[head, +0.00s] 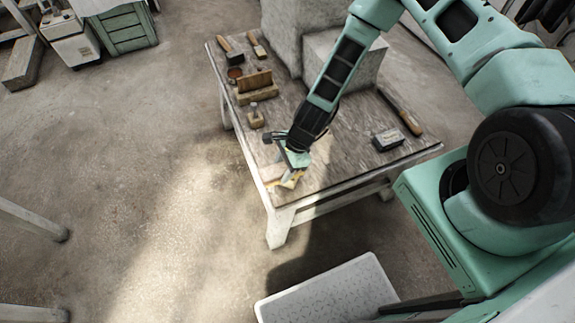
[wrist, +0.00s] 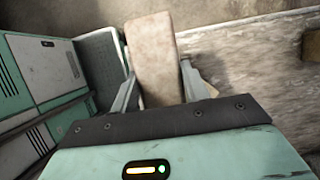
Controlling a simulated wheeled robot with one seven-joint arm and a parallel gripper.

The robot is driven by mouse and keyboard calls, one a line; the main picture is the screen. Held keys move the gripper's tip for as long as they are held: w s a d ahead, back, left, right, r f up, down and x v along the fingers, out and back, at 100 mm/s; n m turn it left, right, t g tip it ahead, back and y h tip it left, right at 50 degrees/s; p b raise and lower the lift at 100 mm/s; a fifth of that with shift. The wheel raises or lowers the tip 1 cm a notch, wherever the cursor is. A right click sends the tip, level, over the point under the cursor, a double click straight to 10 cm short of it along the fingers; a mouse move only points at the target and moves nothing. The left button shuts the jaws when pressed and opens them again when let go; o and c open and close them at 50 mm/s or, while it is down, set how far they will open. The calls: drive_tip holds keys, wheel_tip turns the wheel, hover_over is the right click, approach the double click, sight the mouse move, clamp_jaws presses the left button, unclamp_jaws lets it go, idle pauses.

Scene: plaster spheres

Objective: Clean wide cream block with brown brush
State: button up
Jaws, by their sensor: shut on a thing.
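My gripper (head: 292,172) is low over the table's near left corner. In the wrist view its two fingers (wrist: 157,95) are shut on a pale tan, mottled block-shaped thing (wrist: 155,50), which extends away from the fingers. In the head view this thing (head: 291,181) is small and partly hidden by the gripper. I cannot tell whether it is the wide cream block or a brush's body. A brush (head: 230,49) with a dark head and brown handle lies at the table's far left. A second brush-like tool (head: 257,45) with an orange-brown handle lies beside it.
The wooden table (head: 335,165) also holds a reddish bowl (head: 234,73), a wooden piece (head: 254,83), a small knobbed block (head: 255,118), a dark block (head: 388,139) and a long-handled tool (head: 401,111). Large grey blocks (head: 290,35) stand at the back. Free tabletop lies right of my gripper.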

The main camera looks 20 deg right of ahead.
drive_tip(key=shift+d+r+p, duration=0.35)
drive_tip(key=shift+d+r, duration=0.05)
drive_tip(key=shift+d, duration=0.2)
drive_tip(key=shift+d+r+p, duration=0.35)
drive_tip(key=shift+d, duration=0.2)
drive_tip(key=shift+f+b, duration=0.6)
drive_tip(key=shift+f, duration=0.2)
drive_tip(key=shift+d+r, duration=0.1)
drive_tip(key=shift+d, duration=1)
drive_tip(key=shift+a, duration=0.1)
drive_tip(key=shift+a, duration=2.1)
